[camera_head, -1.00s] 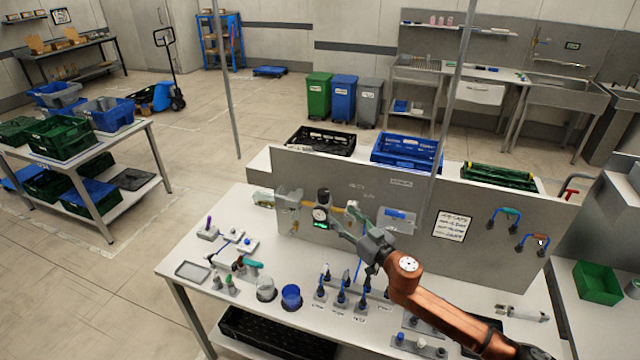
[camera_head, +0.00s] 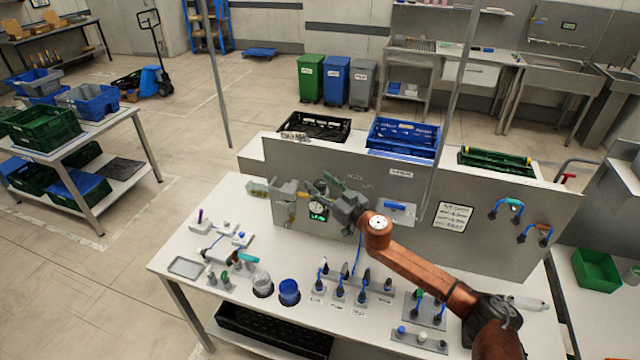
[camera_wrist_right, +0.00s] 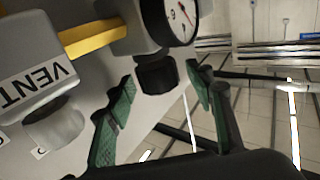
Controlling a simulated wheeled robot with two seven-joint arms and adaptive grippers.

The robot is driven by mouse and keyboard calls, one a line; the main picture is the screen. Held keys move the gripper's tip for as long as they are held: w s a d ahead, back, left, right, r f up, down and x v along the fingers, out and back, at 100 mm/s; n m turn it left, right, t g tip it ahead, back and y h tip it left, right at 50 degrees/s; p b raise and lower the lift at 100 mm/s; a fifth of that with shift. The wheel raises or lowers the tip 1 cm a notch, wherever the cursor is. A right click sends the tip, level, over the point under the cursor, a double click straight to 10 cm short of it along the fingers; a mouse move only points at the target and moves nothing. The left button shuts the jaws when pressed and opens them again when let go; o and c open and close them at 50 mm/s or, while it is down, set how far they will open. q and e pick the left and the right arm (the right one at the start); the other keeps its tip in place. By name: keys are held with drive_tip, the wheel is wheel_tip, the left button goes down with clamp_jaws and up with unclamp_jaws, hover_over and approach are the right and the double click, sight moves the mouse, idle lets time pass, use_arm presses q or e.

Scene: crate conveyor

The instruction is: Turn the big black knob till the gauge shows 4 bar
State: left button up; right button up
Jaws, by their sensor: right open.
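The big black knob (camera_wrist_right: 157,75) sits on the grey regulator body beside the white gauge (camera_wrist_right: 178,16) in the right wrist view. The gauge's dial is cut off by the picture's top edge, and I cannot read its value. The gauge also shows small in the head view (camera_head: 318,206), while the knob is hidden there behind my gripper. My right gripper (camera_wrist_right: 160,103) is open, its green-padded fingers on either side of the knob's line. The knob is at or just beyond the fingertips; I cannot tell whether they touch. My left gripper is not in view.
A grey VENT block (camera_wrist_right: 40,85) and a yellow pipe (camera_wrist_right: 92,38) are close to the fingers. The upright panel (camera_head: 465,190) stands behind the gripper.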

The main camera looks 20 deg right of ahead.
drive_tip(key=shift+w+a, duration=0.1)
drive_tip(key=c, duration=1.2)
